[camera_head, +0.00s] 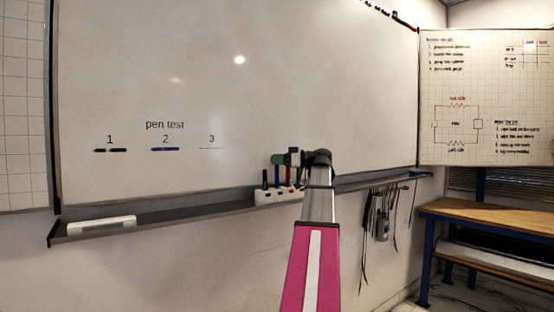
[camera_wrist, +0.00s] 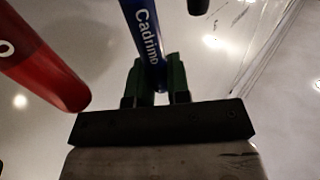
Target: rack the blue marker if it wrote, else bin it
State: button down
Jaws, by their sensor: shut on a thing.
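In the wrist view the blue marker (camera_wrist: 143,30), with white lettering on its barrel, stands between the green fingers of my gripper (camera_wrist: 158,85), which is shut on it. In the head view my gripper (camera_head: 288,159) is at the white marker holder (camera_head: 268,197) on the board's ledge. The blue marker is too small and covered there for me to tell whether it sits in the holder. On the whiteboard (camera_head: 300,80), under "pen test", a solid blue line (camera_head: 165,149) shows below 2. Dark dashes (camera_head: 110,150) show below 1, and a very thin faint line below 3.
A red marker (camera_wrist: 45,60) is close to the left of my fingers in the wrist view. A white eraser-like block (camera_head: 100,225) lies at the ledge's left end. Cables (camera_head: 380,215) hang below the ledge on the right. A wooden bench (camera_head: 495,215) stands far right.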

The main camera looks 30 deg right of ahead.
jog(key=shift+f, duration=0.55)
jog(key=shift+s+a+f, duration=0.1)
jog(key=shift+s+f, duration=0.05)
jog(key=shift+f, duration=0.45)
jog(key=shift+c, duration=2.2)
grip_release()
jog(key=shift+f, duration=0.15)
jog(key=shift+r, duration=5.3)
jog(key=shift+d, duration=0.2)
